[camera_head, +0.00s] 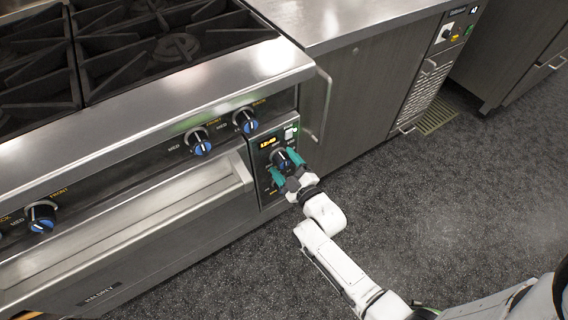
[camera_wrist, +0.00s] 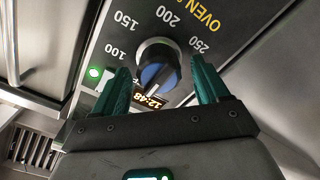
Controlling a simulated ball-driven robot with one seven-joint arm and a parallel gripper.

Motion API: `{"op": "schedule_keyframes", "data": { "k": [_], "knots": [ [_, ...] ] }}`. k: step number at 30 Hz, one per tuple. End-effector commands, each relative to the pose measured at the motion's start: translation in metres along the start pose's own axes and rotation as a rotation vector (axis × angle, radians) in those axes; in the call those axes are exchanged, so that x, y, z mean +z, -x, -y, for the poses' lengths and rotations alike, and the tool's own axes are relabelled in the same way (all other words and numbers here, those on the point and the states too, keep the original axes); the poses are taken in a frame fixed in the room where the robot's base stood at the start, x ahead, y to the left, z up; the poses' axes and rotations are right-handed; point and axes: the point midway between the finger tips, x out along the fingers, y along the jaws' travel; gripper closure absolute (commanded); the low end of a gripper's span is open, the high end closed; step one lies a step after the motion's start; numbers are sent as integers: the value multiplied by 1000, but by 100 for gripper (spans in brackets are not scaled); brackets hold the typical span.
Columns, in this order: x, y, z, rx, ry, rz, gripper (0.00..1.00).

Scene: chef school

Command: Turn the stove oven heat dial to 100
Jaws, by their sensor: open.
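The stove's oven heat dial is a round black knob with a blue face; it shows in the wrist view (camera_wrist: 157,68) and partly behind my gripper in the head view (camera_head: 281,158). The wrist view shows the numbers 100, 150, 200 and 250 around it, and the word OVEN. My gripper (camera_wrist: 164,84) has green fingers, one on each side of the dial. The fingers are apart, and I cannot tell whether either touches the knob. My gripper also shows in front of the control panel in the head view (camera_head: 285,169).
A lit clock display (camera_wrist: 147,101) and a green light (camera_wrist: 95,72) are on the same panel. Blue burner knobs (camera_head: 200,144) line the stove front to the left. The oven handle (camera_head: 140,222) sticks out below them. The floor (camera_head: 440,215) at right is clear.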

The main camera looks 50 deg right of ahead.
Motion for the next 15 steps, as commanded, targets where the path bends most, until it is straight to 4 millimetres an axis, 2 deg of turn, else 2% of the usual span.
{"op": "schedule_keyframes", "data": {
  "k": [10,15],
  "knots": [
    [0,-4,0,0,0,0,26],
    [0,-4,0,0,0,0,41]
  ]
}}
